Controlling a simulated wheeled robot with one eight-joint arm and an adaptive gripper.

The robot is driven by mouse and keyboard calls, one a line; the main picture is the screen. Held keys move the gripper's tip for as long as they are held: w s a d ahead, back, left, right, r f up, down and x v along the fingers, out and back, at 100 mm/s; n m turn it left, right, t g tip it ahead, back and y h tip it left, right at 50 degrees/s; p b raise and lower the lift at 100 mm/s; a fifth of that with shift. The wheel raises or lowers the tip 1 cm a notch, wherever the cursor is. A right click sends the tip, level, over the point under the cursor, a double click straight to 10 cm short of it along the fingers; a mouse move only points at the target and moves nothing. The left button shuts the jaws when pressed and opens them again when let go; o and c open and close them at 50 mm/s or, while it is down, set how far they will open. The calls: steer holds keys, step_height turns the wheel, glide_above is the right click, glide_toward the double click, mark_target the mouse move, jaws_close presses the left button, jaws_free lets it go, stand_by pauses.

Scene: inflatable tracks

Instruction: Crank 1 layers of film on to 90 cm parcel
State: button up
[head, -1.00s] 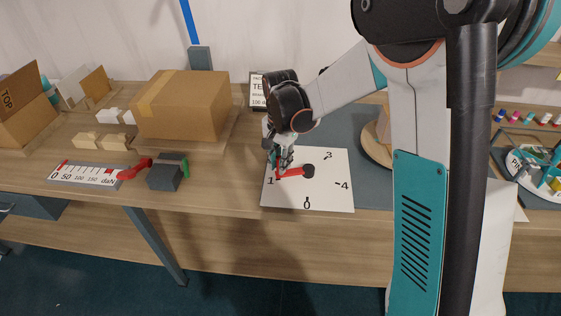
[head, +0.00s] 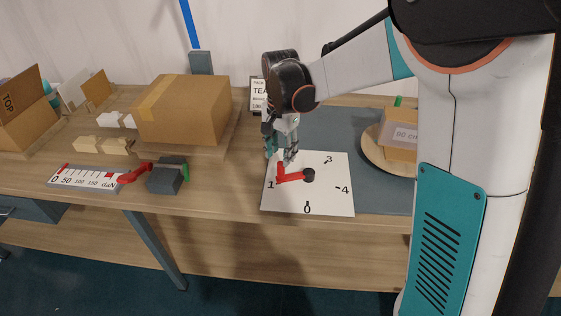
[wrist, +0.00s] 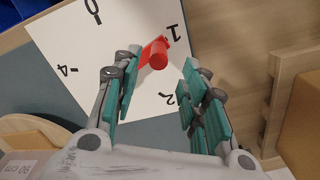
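The red crank (head: 290,177) lies on a white dial plate (head: 327,196) with printed numbers, its arm pointing left to the 1 and its handle standing up. The handle (wrist: 158,54) also shows in the wrist view, between and beyond my fingertips. My gripper (head: 282,157) is open and empty, just above the handle, with teal finger pads apart. The 90 cm parcel (head: 401,134) is a brown box with a label, standing on a round wooden turntable (head: 372,154) to the right of the dial. My arm hides its right part.
A large brown carton (head: 183,110) stands at the back left. A red lever (head: 135,172) with a force scale (head: 86,178) and a dark grey block (head: 166,178) lie left of the dial. An open box (head: 25,110) is at the far left. Bare wood shows between block and dial.

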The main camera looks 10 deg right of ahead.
step_height(320, 180, up, 6)
steer(key=shift+r, duration=0.1)
stand_by(0.5)
